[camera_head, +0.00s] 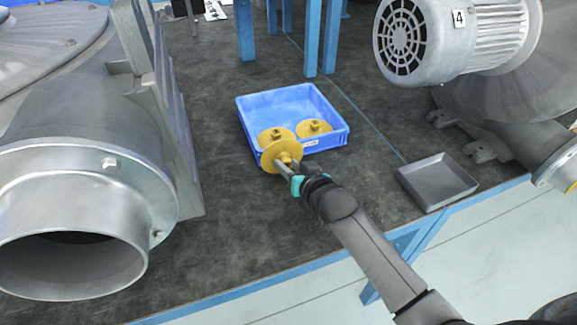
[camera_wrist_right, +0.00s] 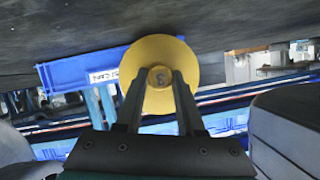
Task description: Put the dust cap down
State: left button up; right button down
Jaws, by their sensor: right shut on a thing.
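My right gripper (camera_head: 291,178) is shut on a yellow dust cap (camera_head: 281,154), a round disc with a small knob in its middle. In the head view the held cap overlaps the near wall of a blue crate (camera_head: 328,141), at its left part; I cannot tell its height above the bench. The same cap (camera_wrist_right: 158,80) shows in the right wrist view with its knob between the fingers (camera_wrist_right: 160,88). Two more yellow caps (camera_head: 276,136) (camera_head: 314,127) lie in the blue crate, one behind the held cap and one to its right. My left gripper is not in view.
A grey square tray (camera_head: 437,182) lies on the dark bench (camera_head: 237,221) at the right, near its edge. A large grey flanged housing (camera_head: 80,215) fills the left. A motor marked 4 (camera_head: 470,35) stands at the upper right. Blue posts (camera_head: 311,38) rise behind the crate.

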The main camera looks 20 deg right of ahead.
jog(key=shift+f, duration=0.1)
jog(key=c, duration=0.9)
grip_release()
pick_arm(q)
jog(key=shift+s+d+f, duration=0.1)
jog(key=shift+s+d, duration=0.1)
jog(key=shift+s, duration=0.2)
pick_arm(e)
jog(key=o, duration=0.4)
